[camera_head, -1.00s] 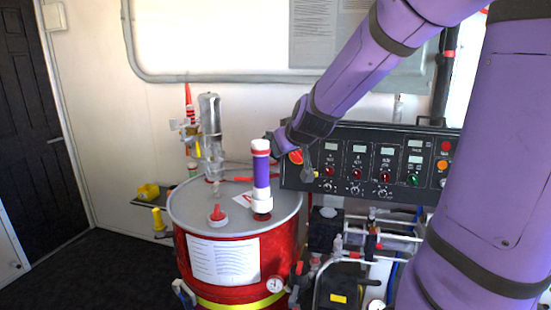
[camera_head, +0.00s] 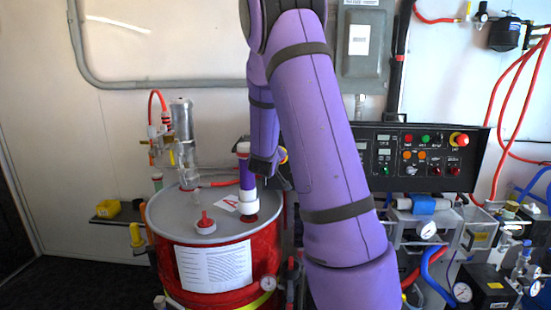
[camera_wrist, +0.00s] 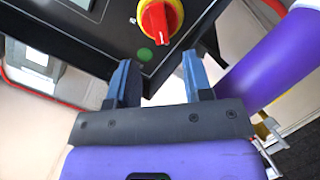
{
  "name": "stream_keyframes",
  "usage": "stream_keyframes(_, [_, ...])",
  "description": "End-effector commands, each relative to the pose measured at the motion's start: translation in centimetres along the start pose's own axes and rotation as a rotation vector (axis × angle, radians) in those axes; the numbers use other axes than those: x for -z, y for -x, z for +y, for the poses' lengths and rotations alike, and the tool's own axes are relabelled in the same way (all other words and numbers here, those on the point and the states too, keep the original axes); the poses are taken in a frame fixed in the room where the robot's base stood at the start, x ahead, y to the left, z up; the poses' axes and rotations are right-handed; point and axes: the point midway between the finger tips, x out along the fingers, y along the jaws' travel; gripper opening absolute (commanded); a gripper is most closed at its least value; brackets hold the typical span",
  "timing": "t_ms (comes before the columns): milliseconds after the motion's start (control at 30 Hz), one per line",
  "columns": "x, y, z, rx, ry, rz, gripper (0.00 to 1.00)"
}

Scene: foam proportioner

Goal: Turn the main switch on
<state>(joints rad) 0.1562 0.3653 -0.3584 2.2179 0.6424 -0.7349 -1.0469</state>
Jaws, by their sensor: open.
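The main switch, a red rotary knob on a yellow round base (camera_wrist: 160,20), sits near the edge of the black control panel (camera_wrist: 100,38) in the wrist view. A green round mark (camera_wrist: 146,54) is just below it. In the head view my arm hides most of the switch; a small red-orange bit (camera_head: 283,156) shows beside my gripper (camera_head: 268,167). In the wrist view my gripper (camera_wrist: 158,66) is open and empty. Its two fingers point toward the panel, with the knob ahead of the gap and apart from both fingertips.
A purple and white tube (camera_head: 246,178) stands on the red drum (camera_head: 215,232) close to my gripper; it also shows at the right of the wrist view (camera_wrist: 275,60). Pipes and gauges (camera_head: 428,229) stand below.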

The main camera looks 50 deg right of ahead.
Motion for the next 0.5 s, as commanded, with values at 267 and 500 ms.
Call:
stream_keyframes(267, [-0.1, -5.0, 0.0, 0.0, 0.0, -0.001, 0.46])
stream_keyframes(500, [0.0, -7.5, 0.0, 0.001, -0.001, -0.001, 0.46])
